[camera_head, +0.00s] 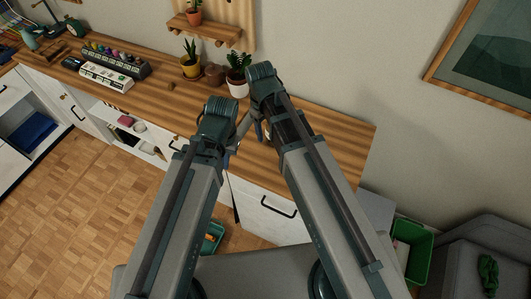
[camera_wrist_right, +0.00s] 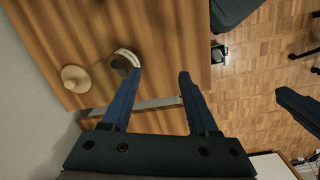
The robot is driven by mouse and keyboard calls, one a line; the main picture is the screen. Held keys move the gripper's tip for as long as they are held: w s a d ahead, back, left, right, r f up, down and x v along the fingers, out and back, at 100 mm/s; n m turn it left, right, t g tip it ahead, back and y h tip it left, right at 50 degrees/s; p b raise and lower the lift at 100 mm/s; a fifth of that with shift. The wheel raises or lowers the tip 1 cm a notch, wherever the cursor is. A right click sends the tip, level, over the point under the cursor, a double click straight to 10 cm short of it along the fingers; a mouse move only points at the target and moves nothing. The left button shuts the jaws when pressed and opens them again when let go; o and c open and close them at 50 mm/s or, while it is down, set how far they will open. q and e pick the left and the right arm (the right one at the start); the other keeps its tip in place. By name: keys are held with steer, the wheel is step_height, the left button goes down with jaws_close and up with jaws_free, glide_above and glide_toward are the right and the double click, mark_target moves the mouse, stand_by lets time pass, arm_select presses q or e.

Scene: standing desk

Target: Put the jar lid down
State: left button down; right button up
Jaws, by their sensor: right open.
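In the right wrist view, the jar lid (camera_wrist_right: 76,79) looks like a pale round disc with a small raised middle. It lies on the wooden desk, apart from my fingers. An open jar with a pale rim (camera_wrist_right: 128,55) and dark inside stands to its right, by the tip of my right gripper's left finger; I cannot tell whether they touch. My right gripper (camera_wrist_right: 160,74) is open with nothing between its fingers. In the head view my right gripper (camera_head: 262,130) is mostly hidden by its arm. My left gripper (camera_head: 229,156) is low at the desk's front edge, its jaws hidden.
The wooden desk top (camera_head: 340,135) is clear to the right. Potted plants (camera_head: 238,82) and a brown pot (camera_head: 214,74) stand at the back. A green bin (camera_head: 412,250) stands on the floor at right.

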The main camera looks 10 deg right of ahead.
steer(key=s+a+m, duration=0.2)
steer(key=s+m, duration=0.2)
steer(key=s, duration=0.6)
steer(key=shift+s, duration=0.25)
